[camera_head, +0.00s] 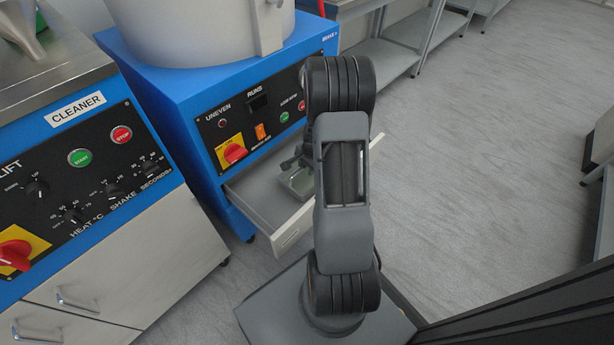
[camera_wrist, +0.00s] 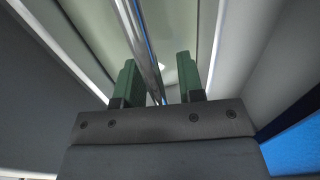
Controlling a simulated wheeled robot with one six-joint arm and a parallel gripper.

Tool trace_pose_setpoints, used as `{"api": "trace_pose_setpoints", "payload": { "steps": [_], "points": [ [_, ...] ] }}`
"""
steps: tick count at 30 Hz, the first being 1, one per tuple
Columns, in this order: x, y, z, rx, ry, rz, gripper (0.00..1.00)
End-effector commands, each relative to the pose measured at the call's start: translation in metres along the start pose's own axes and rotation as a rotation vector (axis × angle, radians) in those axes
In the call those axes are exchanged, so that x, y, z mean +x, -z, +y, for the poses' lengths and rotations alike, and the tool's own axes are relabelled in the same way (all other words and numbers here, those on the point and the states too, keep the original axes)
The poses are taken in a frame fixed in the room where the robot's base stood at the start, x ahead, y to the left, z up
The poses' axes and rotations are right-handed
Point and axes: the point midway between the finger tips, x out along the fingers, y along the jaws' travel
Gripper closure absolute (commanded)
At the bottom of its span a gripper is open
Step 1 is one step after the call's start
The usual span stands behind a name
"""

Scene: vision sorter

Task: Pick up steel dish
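The steel dish (camera_head: 298,183) lies in the open drawer of the blue machine, partly hidden behind my arm in the head view. In the wrist view its shiny rim (camera_wrist: 143,45) runs diagonally between the two green fingers. My gripper (camera_wrist: 157,72) is open around this rim. The rim is nearer the left finger, and a gap shows on the side of the right finger. I cannot tell whether the left finger touches it. In the head view my gripper is small, dark and mostly hidden by my arm.
The drawer (camera_head: 291,235) has low walls close around the dish. The blue machine (camera_head: 185,105) with a control panel stands behind it. The cleaner cabinet (camera_head: 110,255) is on the left, and grey shelving (camera_head: 375,60) is at the back.

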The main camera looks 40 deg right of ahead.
Motion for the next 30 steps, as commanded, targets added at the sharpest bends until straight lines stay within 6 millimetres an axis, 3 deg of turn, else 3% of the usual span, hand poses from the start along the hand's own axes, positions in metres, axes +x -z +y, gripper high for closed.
{"api": "trace_pose_setpoints", "payload": {
  "steps": [11, 30],
  "points": [
    [-0.0002, 0.0, 0.0001, 0.0, 0.0, 0.0, 1.0],
    [-0.004, 0.0003, -0.001, 0.0, 0.001, 0.001, 1.0]
  ]
}}
